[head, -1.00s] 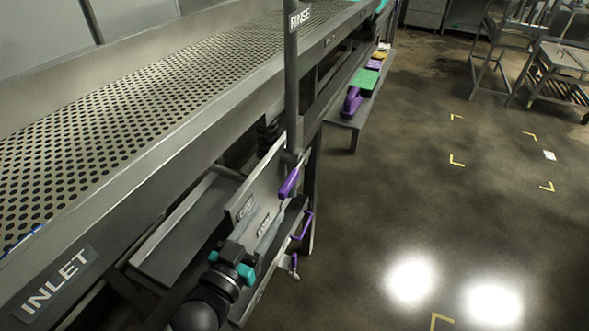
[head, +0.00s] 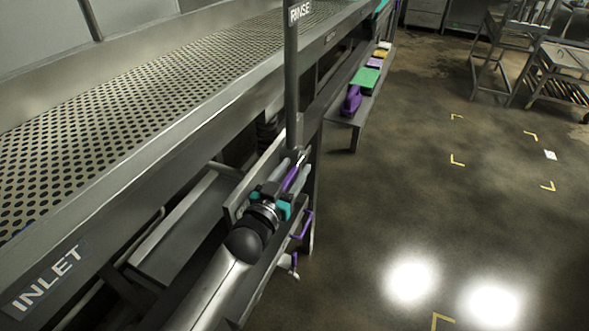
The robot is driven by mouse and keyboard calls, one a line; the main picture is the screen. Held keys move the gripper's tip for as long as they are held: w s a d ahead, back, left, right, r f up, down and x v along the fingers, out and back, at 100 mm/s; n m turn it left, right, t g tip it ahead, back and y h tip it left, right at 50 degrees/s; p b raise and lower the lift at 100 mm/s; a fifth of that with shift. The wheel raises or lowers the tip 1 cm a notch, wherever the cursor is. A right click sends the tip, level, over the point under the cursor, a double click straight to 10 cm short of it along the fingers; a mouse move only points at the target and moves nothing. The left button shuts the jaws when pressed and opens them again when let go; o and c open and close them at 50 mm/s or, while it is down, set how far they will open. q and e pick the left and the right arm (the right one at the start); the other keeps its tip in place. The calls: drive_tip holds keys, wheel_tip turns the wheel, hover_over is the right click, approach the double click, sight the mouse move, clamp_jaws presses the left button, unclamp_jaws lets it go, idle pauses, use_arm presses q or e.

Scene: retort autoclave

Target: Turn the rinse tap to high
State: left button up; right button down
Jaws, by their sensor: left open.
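The rinse tap has a purple lever (head: 290,180) low on the vertical pipe under the RINSE sign (head: 300,11). My left gripper (head: 293,169) has come in from below. Its fingers are open, one on each side of the purple lever, and I cannot tell whether they touch it. The gripper body and fingers hide part of the lever and most of the plate behind, so its labels cannot be read. My right gripper is not in view.
A perforated steel conveyor (head: 150,120) with an INLET label (head: 48,278) runs along the left. A second purple handle (head: 304,226) sits just below the tap. A low bench (head: 343,119) holds colored items behind. The floor to the right is open.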

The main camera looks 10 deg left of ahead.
use_arm(q)
drive_tip(key=shift+w+d, duration=0.15)
drive_tip(key=shift+w, duration=0.25)
clamp_jaws()
idle(1.3)
